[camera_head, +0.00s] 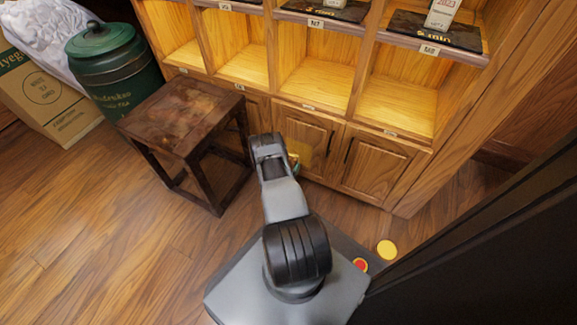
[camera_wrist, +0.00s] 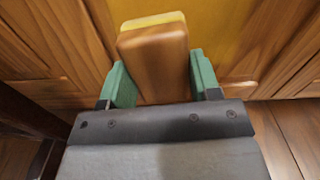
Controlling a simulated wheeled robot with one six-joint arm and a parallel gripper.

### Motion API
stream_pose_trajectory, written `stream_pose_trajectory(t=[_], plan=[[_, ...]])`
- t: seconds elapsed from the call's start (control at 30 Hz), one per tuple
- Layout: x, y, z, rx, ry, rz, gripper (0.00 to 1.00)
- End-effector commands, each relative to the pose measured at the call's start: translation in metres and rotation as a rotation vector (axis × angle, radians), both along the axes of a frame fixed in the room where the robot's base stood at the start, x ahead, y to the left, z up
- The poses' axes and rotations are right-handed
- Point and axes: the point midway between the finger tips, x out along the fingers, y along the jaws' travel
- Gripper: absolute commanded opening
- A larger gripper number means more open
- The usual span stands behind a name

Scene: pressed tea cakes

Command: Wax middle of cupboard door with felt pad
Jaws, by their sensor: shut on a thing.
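My gripper (camera_wrist: 159,78) is shut on the felt pad (camera_wrist: 152,62), a wooden block with a yellow felt face at its far end. Its green fingers are on either side of the wooden block. The felt end points toward the cupboard door (camera_wrist: 215,30), which has a yellow patch across its middle. I cannot tell whether the felt touches the door. In the head view, my gripper (camera_head: 294,163) is in front of the left of two lower cupboard doors (camera_head: 318,128), where the yellow patch also shows. My arm hides part of that door, and the pad is barely visible there.
A dark wooden stool (camera_head: 185,115) stands left of my arm, close to the cupboard. A green tea canister (camera_head: 112,72) and a cardboard box (camera_head: 52,95) are further left. Lit shelves (camera_head: 315,85) rise above the doors. Open floor (camera_head: 110,240) lies at the left front.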

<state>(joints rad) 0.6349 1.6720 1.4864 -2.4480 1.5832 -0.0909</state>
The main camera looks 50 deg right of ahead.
Motion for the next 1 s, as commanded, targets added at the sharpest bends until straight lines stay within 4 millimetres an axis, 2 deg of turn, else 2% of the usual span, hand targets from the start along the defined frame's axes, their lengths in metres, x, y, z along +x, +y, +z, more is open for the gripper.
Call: stream_pose_trajectory(t=[0.57,0.87,1.0], plan=[[0.038,0.007,0.001,-0.001,-0.002,0.001,0.38],[0.041,0.007,0.002,-0.002,-0.004,0.0,0.38],[0.04,0.013,0.002,-0.001,-0.002,0.002,0.38]])
